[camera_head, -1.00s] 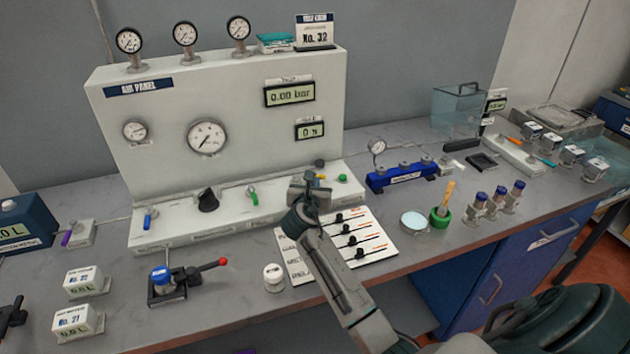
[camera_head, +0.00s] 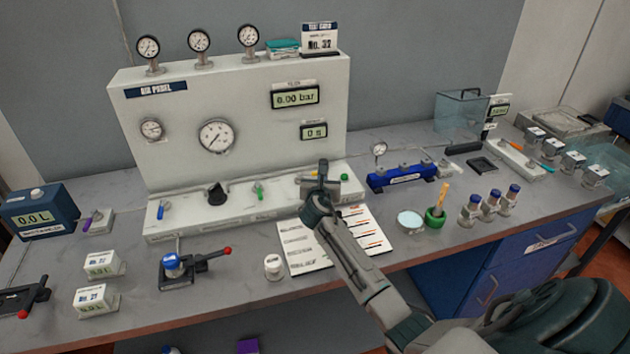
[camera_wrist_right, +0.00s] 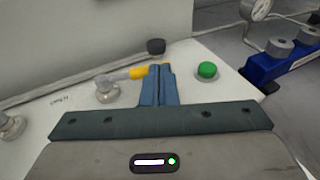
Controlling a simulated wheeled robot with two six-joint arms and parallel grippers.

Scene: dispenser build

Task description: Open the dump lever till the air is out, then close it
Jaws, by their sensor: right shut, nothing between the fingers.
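The dump lever is most likely the yellow-handled lever (camera_wrist_right: 136,73) on a round metal valve, seen in the right wrist view on the panel's base. Its handle points right, and its tip ends right beside my fingers; I cannot tell if they touch. My right gripper (camera_wrist_right: 158,84) is shut and empty. In the head view the right gripper (camera_head: 322,170) hovers over the right end of the base and hides most of that valve. The air panel (camera_head: 245,135) has a pressure display (camera_head: 295,97) reading 0.00 bar. My left gripper is out of view.
A green button (camera_wrist_right: 207,70) sits just right of the fingers and a black knob (camera_wrist_right: 156,46) behind them. A blue manifold (camera_head: 402,177) stands to the right. A printed sheet (camera_head: 300,248), a white jar (camera_head: 273,266) and a red-tipped lever clamp (camera_head: 200,264) lie in front.

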